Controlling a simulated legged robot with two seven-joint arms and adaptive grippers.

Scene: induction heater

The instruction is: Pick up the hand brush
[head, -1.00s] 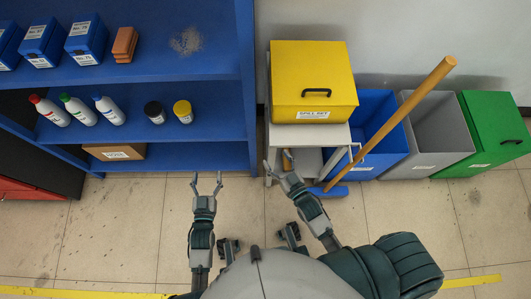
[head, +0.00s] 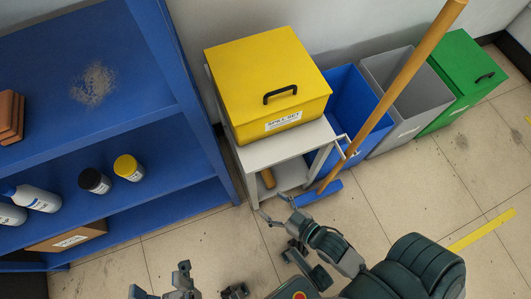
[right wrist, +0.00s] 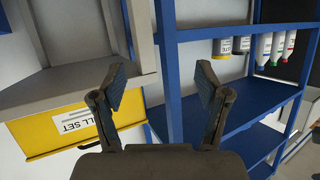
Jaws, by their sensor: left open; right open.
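A short wooden handle (head: 268,178), which looks like the hand brush, shows on the lower level of the grey cart (head: 290,148). The rest of it is hidden under the cart top. My right gripper (head: 275,206) is open and empty, just in front of the cart's lower opening and below the handle in the head view. In the right wrist view, the same gripper (right wrist: 160,85) has its fingers apart with nothing between them, and the handle does not show. My left gripper (head: 160,280) is open and empty at the bottom edge of the head view.
A yellow spill box (head: 265,75) stands on the cart. A long-handled broom (head: 395,95) leans at the cart's right front. Blue (head: 352,105), grey (head: 400,100) and green (head: 462,75) bins stand right. A blue shelf (head: 150,215) with grey dust (head: 93,84) is left.

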